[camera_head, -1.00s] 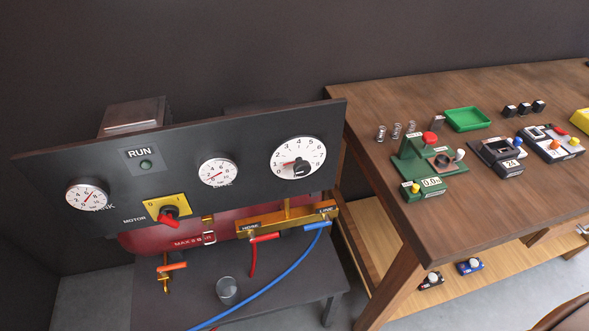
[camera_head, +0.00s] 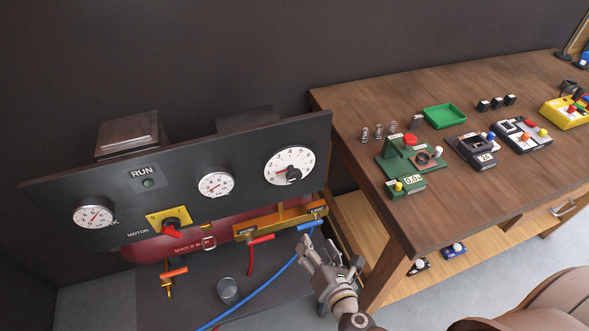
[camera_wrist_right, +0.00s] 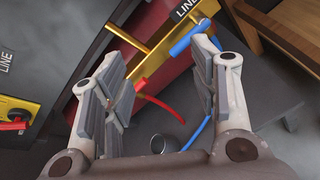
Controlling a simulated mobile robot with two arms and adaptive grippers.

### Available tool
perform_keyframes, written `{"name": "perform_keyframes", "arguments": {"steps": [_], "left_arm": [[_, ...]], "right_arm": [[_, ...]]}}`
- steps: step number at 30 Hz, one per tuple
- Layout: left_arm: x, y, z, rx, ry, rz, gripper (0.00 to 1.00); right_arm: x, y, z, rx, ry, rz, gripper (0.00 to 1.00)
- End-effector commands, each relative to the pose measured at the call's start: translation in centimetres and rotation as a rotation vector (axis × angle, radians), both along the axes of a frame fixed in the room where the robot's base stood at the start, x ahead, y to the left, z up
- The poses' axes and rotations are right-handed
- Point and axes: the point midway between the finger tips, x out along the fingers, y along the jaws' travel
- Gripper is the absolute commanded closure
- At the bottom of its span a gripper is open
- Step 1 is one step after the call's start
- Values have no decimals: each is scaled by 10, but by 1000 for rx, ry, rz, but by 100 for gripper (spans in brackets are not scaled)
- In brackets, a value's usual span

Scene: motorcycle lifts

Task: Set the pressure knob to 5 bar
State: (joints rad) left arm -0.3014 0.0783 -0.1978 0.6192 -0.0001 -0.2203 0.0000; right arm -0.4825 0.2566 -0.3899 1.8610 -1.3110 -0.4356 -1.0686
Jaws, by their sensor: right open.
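The pressure knob (camera_head: 293,176) is a small black knob at the lower middle of a white numbered dial (camera_head: 285,160), at the right end of the dark panel. A red mark on it points left, toward the low numbers; the exact value is too small to tell. My right gripper (camera_head: 318,245) is open and empty, below and to the right of the dial, in front of the blue hose. In the right wrist view its two fingers (camera_wrist_right: 160,90) stand apart with nothing between them close up. My left gripper is not in view.
The panel also carries two gauges (camera_head: 94,213) (camera_head: 216,185) and a red motor switch (camera_head: 172,229) on a yellow plate. Below are a brass manifold (camera_head: 270,221), a blue hose (camera_head: 262,293) and a cup (camera_head: 228,290). A wooden bench (camera_head: 440,215) stands close on the right.

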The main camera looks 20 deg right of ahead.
Motion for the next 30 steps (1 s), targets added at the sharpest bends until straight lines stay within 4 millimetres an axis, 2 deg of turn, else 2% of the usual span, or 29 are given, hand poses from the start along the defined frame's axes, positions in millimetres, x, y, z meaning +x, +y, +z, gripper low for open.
{"name": "perform_keyframes", "arguments": {"steps": [1, 3, 6, 9, 13, 17, 30], "left_arm": [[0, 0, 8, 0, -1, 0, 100], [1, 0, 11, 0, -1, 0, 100], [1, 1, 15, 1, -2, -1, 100], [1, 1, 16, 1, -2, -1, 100], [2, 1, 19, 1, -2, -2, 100], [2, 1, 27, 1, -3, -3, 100], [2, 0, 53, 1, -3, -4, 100]], "right_arm": [[3, 6, 40, -78, -71, 33, 46], [6, 11, 84, -186, -161, 65, 46], [6, 16, 129, -299, -255, 85, 46], [5, 18, 154, -364, -308, 91, 46], [8, 19, 165, -392, -329, 92, 46], [22, 19, 166, -390, -330, 91, 46], [94, 21, 165, -388, -328, 90, 46]]}}
